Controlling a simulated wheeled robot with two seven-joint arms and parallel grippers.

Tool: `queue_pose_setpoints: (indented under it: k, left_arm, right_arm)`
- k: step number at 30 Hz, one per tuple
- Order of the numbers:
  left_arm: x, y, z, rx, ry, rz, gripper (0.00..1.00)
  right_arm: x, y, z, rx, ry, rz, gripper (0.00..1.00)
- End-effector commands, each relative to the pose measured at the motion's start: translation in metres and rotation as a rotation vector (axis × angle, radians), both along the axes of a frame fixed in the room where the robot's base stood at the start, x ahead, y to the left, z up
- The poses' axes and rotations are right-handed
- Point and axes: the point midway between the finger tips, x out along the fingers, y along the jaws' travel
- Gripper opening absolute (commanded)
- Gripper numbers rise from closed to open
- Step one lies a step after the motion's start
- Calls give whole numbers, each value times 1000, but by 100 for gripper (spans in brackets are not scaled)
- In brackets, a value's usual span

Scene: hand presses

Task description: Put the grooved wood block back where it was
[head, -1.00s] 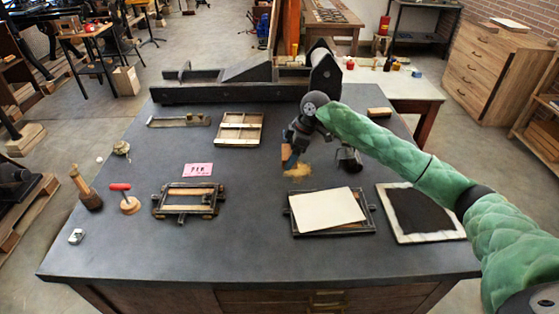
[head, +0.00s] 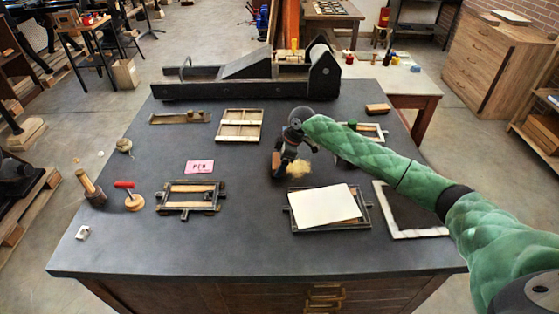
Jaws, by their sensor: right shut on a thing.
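My right gripper (head: 281,168) reaches over the middle of the dark table, with the green arm coming in from the right. It points down and is shut on the grooved wood block (head: 276,159), of which only a small brown part shows at the left of the jaws. The gripper hides most of the block, and its groove cannot be made out. It is beside a tan crumbly patch (head: 300,168), and I cannot tell how high the block is above the table. My left gripper is not in view.
A pink card (head: 200,167) and a dark-framed press (head: 189,197) lie to the left. A white sheet on a frame (head: 325,207) lies in front. A wooden tray (head: 239,126) and a long dark press (head: 250,83) are behind. A brown block (head: 377,109) sits at the back right.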

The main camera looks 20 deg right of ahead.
Motion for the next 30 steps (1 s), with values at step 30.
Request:
queue_pose_setpoints:
  k: [30]
  left_arm:
    - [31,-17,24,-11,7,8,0]
  right_arm:
    - [-6,-23,54,-1,-2,0,100]
